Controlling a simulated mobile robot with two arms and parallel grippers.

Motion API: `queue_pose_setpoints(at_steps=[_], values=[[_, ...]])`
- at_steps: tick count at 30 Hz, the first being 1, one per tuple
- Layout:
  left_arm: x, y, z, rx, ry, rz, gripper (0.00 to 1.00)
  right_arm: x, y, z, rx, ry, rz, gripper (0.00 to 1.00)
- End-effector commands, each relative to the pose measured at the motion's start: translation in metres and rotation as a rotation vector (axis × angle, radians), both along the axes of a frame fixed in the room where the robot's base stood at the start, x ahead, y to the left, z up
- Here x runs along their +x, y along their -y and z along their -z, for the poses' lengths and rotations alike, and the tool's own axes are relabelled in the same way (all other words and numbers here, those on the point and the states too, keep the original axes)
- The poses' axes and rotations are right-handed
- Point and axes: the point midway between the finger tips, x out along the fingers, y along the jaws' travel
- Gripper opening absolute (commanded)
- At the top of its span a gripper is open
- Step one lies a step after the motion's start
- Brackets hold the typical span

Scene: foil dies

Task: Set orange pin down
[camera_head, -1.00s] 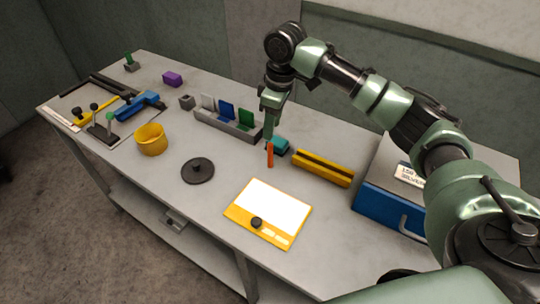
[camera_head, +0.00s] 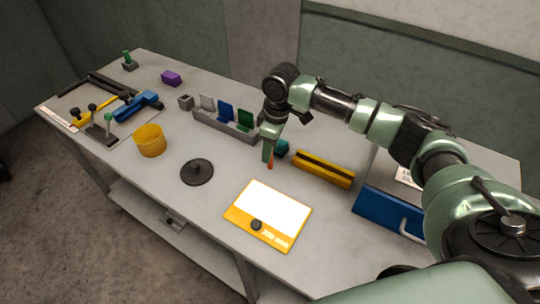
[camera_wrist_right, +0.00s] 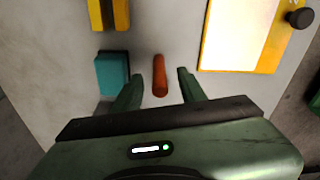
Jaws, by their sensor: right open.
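In the right wrist view the pin (camera_wrist_right: 159,76) shows as a rounded orange-red rod between the two open fingers of my right gripper (camera_wrist_right: 161,84), with a gap on each side. My left gripper is not in view.
A teal block (camera_wrist_right: 112,73) lies close beside the left finger in the wrist view. A yellow grooved bar (camera_head: 323,168), a yellow-edged white panel (camera_head: 270,208), a grey rack (camera_head: 225,124) and a dark disc (camera_head: 197,172) surround the spot. Bare table lies between them.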

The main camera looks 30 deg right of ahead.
Motion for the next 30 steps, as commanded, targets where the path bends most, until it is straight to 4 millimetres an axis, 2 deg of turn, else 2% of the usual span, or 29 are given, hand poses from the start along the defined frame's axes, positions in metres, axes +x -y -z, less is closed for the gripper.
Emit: queue_pose_setpoints(at_steps=[2,6,20,26,30], values=[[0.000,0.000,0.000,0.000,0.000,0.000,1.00,0.000,0.000,0.000,0.000,0.000,0.000,0.39],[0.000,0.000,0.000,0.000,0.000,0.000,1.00,0.000,0.000,0.000,0.000,0.000,0.000,0.00],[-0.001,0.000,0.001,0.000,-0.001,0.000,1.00,0.001,0.000,-0.006,0.001,0.002,0.000,0.00],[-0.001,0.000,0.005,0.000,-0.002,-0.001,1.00,0.001,0.000,-0.029,0.000,0.005,-0.001,0.00],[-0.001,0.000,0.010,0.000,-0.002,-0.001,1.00,0.001,-0.001,-0.058,0.002,0.007,-0.002,0.00]])
